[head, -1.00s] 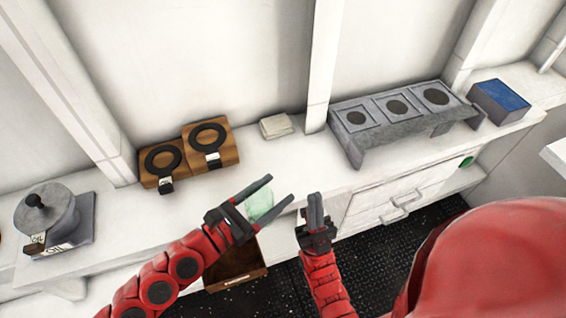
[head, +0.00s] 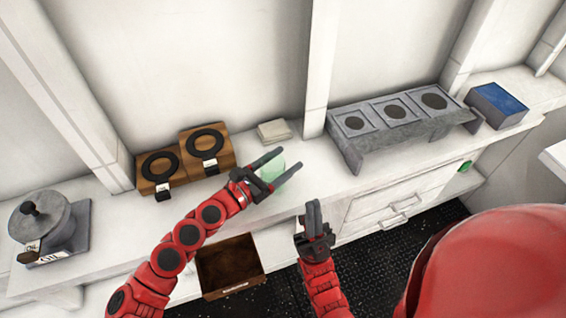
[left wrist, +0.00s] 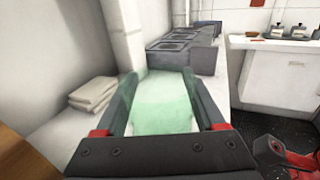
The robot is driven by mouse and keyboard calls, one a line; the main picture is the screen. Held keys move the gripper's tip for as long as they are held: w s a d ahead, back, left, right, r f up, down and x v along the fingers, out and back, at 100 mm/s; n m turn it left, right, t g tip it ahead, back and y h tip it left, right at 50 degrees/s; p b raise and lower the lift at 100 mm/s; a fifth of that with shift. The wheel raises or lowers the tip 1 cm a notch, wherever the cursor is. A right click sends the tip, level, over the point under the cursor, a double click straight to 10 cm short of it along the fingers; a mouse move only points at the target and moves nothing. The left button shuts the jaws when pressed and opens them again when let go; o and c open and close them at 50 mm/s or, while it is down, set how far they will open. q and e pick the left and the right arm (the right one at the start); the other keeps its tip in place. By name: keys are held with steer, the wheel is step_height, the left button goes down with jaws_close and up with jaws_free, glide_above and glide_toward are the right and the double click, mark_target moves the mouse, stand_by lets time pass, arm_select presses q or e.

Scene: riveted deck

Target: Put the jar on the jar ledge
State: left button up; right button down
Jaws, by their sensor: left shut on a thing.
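The jar (head: 278,170) is pale green and see-through. My left gripper (head: 293,161) is shut on it, with one finger on each side, over the front part of the white counter. In the left wrist view the jar (left wrist: 162,105) fills the space between the fingers. A grey raised ledge (head: 378,141) with several square frames around dark round spots stands on the counter to the right, apart from the jar; I take it for the jar ledge. It also shows ahead in the left wrist view (left wrist: 192,60). My right gripper (head: 313,207) looks shut and empty, in front of the counter.
Two wooden blocks with black rings (head: 183,163) and a folded cloth (head: 273,130) stand along the wall. A grey lidded pot (head: 47,222) is far left, a blue-topped box (head: 498,103) far right. An open brown drawer (head: 229,262) juts out below. Counter between cloth and ledge is clear.

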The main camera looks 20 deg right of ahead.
arm_select(q)
steer(key=shift+f, duration=0.65)
steer(key=shift+f, duration=0.2)
steer(key=o, duration=1.6)
steer(key=shift+c, duration=0.2)
